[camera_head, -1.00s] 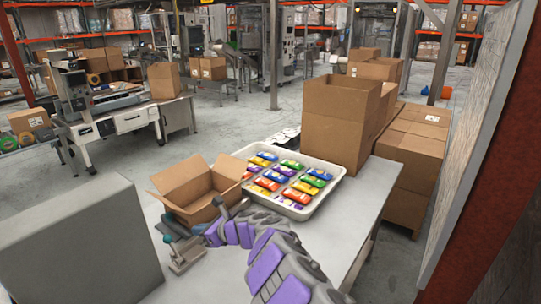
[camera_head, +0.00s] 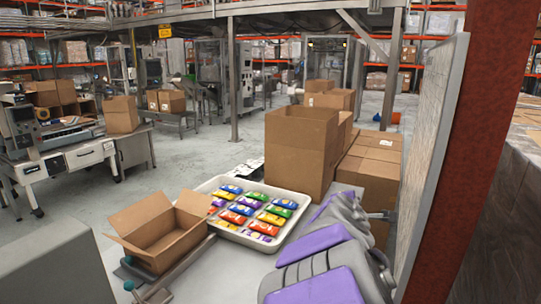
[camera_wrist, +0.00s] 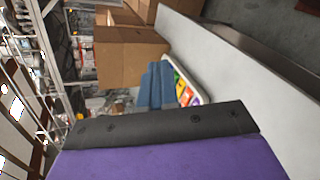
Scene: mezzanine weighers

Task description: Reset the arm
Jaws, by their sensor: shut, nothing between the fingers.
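My arm with purple panels (camera_head: 315,285) reaches over the table at the lower right in the head view. My gripper is hard to make out there. In the wrist view the blue fingers of my gripper (camera_wrist: 157,88) lie close together beyond a dark bar, shut and empty. A white tray (camera_head: 212,187) of colourful packets is on the table left of my arm. Part of the packets (camera_wrist: 182,88) shows past the fingers in the wrist view.
An open cardboard box (camera_head: 160,232) sits left of the tray. A tall box (camera_head: 298,152) and stacked boxes (camera_head: 368,165) stand behind. A panel (camera_head: 436,150) and red post (camera_head: 480,150) rise close on the right. A grey block (camera_head: 50,265) fills the lower left.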

